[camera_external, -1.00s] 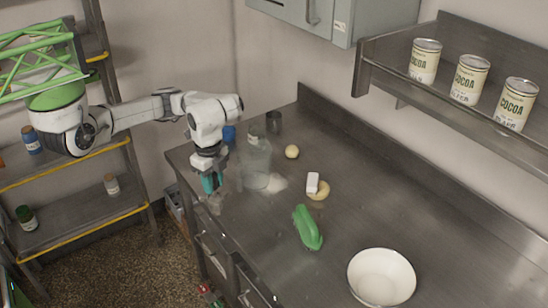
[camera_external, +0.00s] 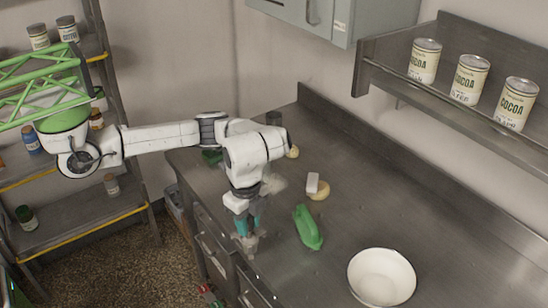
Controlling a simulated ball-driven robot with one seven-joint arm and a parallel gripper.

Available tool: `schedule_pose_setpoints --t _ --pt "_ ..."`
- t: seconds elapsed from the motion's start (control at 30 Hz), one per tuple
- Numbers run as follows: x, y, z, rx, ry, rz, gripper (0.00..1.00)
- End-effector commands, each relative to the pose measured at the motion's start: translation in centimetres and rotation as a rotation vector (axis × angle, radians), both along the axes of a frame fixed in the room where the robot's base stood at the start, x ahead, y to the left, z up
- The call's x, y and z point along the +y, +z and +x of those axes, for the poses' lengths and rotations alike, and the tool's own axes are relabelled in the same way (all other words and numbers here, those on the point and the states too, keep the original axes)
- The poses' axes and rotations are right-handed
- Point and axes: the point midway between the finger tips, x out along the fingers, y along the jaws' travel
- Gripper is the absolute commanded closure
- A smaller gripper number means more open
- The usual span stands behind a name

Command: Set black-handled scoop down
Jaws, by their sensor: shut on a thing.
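My gripper (camera_external: 248,226), with teal fingers, points down over the front edge of the steel counter (camera_external: 420,225), left of the green scrubber-like object. It is shut on a small greyish thing (camera_external: 250,245), which I take to be the black-handled scoop. Its black handle cannot be made out, and the fingers cover part of it. I cannot tell whether it touches the counter.
A green scrubber-like object (camera_external: 307,228) and a white bowl (camera_external: 381,278) stand to the right. A white block (camera_external: 312,182) is by a pale dough ring (camera_external: 320,192). Counter between scrubber and bowl is clear.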

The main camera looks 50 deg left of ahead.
Motion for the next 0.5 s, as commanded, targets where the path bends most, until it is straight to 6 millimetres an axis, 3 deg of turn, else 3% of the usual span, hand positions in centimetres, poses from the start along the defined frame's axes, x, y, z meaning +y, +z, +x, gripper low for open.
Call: schedule_pose_setpoints --t 0.1,0.27,0.5 --pt "-2.5 0.0 -0.6 0.002 -0.018 -0.002 1.00" --pt "-4.0 0.1 -0.8 0.005 -0.025 -0.005 1.00" --pt "-6.3 -1.7 2.6 0.011 -0.022 -0.004 1.00"
